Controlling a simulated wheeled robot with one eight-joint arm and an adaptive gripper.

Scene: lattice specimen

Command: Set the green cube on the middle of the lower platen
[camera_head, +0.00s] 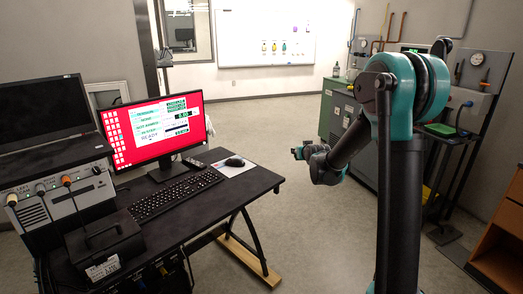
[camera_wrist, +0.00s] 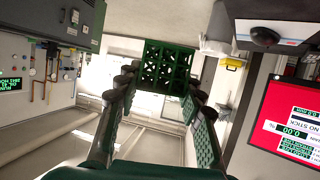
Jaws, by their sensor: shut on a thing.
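The green cube (camera_wrist: 166,64) is an open lattice block and shows at the top middle of the wrist view. My gripper (camera_wrist: 162,84) is shut on it, with one finger along each side. The cube is held up in the air, with the room behind it. In the head view my gripper (camera_head: 311,154) is small, near the middle of the picture over open floor, and I cannot make out the cube there. I cannot pick out the lower platen in either view.
A black desk (camera_head: 196,209) with a red-screened monitor (camera_head: 160,128), keyboard (camera_head: 176,195) and mouse (camera_head: 235,161) stands at left. A green cabinet (camera_head: 338,109) and grey wall equipment stand at the back right. A wooden shelf unit (camera_head: 503,232) is at far right. Floor between is clear.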

